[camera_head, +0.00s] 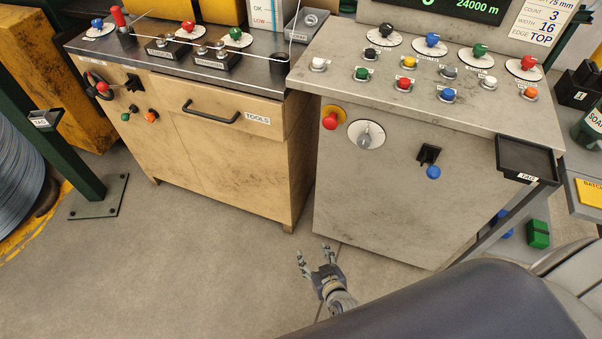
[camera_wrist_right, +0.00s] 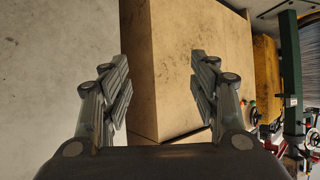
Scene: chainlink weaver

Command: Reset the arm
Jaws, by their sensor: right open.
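My right gripper (camera_head: 315,262) is low in front of the cabinets in the head view, over the bare floor. Its two fingers are spread apart and nothing is between them. In the right wrist view the same gripper (camera_wrist_right: 161,85) shows open, with the side of the wooden cabinet (camera_wrist_right: 170,50) and the floor beyond its fingers. The gripper appears apart from both cabinets. My left gripper is not in either view. A dark part of my own body covers the lower right of the head view.
A wooden tool cabinet (camera_head: 215,140) stands at the left. A grey control cabinet (camera_head: 400,190) with many coloured knobs on top stands at the right. A black tray (camera_head: 525,160) juts from its right corner. A green post (camera_head: 60,140) stands far left. The floor (camera_head: 200,270) in front is clear.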

